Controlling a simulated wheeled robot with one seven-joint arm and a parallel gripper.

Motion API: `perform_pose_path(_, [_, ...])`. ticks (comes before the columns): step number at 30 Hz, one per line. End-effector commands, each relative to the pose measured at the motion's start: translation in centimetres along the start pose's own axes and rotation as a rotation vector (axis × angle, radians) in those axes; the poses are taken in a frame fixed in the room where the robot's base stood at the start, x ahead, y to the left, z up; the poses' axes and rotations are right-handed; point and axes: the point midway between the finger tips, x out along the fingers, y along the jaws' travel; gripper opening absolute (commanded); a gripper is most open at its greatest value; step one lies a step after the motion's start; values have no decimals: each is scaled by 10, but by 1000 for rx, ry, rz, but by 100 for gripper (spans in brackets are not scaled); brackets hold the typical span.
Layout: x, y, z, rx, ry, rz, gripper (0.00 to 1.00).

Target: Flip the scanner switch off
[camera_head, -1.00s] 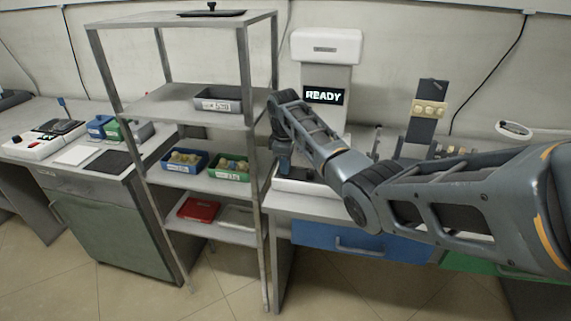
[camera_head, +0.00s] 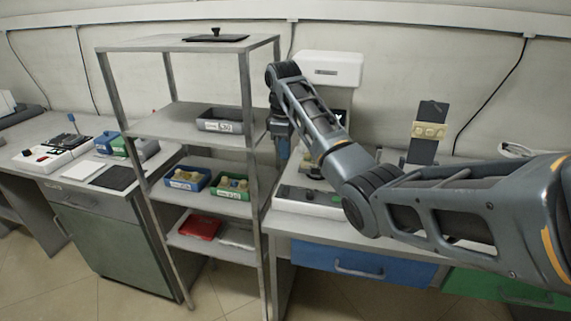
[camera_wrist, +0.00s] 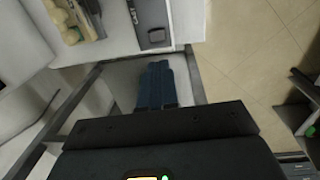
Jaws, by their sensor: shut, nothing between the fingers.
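The scanner (camera_head: 333,68) is a white machine with a tall column and a low base on the bench, right of the rack. My arm covers most of its screen and part of its base. My gripper (camera_head: 283,150) hangs at the base's left side, beside the rack post. In the wrist view my gripper (camera_wrist: 158,66) shows blue fingers, shut and empty. Above the fingertips there is a dark panel (camera_wrist: 152,14) on the white base with a small dark square part (camera_wrist: 156,35), possibly the switch. The fingers look apart from it. Its position is unclear.
The metal rack (camera_head: 190,128) stands close on the left, holding a grey bin (camera_head: 220,122), a blue bin (camera_head: 186,179) and a green bin (camera_head: 230,187). A dark stand with tan blanks (camera_head: 428,131) is at right. The floor in front is clear.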

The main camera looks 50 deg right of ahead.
Motion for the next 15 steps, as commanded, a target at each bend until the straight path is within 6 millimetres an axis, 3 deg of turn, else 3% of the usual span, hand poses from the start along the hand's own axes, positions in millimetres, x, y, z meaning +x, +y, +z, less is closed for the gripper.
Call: perform_pose_path(15, [-7,0,0,0,8,-2,0])
